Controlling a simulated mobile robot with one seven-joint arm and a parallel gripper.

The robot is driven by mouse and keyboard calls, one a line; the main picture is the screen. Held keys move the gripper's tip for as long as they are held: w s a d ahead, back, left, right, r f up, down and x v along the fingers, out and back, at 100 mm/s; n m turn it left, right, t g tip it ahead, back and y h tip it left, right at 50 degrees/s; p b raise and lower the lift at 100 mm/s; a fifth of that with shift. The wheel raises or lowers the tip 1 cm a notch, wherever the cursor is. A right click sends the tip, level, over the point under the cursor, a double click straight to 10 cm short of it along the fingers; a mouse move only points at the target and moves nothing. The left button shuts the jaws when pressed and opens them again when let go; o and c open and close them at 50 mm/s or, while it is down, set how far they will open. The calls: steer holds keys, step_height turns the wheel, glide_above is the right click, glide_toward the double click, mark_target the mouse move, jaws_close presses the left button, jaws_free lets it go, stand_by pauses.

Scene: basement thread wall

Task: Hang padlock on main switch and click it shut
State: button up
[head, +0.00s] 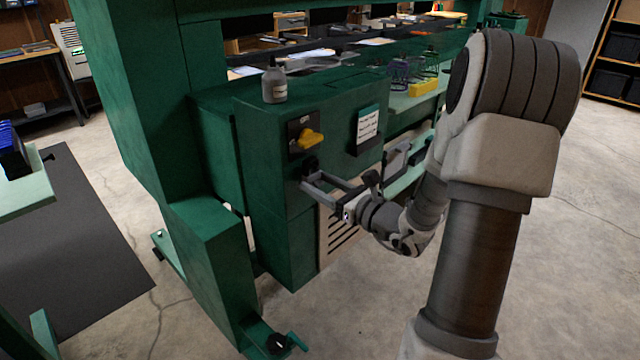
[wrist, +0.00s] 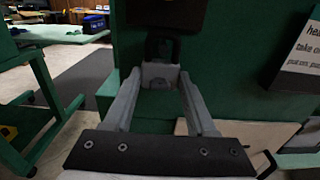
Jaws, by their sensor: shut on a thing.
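The main switch has a yellow handle (head: 310,138) on a dark plate (head: 294,130), on the side of the green cabinet. My gripper (head: 312,179) is just below the plate, with its fingers reaching toward the cabinet. In the wrist view, my gripper (wrist: 160,80) is shut on the padlock (wrist: 159,74), a pale grey body between the fingertips. Its dark shackle (wrist: 162,46) points up, below a dark box edge (wrist: 165,12). The shackle also shows as a dark shape in the head view (head: 310,163). I cannot tell whether the shackle is open or touches the switch.
A printed notice (head: 367,126) is on the cabinet to the right of the switch. A grey bottle (head: 274,83) stands on the cabinet top. A slatted vent panel (head: 338,240) is below my gripper. A green machine post (head: 150,100) rises at left; open floor lies at right.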

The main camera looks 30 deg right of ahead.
steer(key=shift+f, duration=0.15)
stand_by(0.4)
steer(key=shift+f, duration=0.1)
steer(key=o, duration=1.5)
steer(key=shift+c, duration=0.2)
steer(key=p+v, duration=0.3)
steer(key=v, duration=1.4)
steer(key=shift+s, duration=0.15)
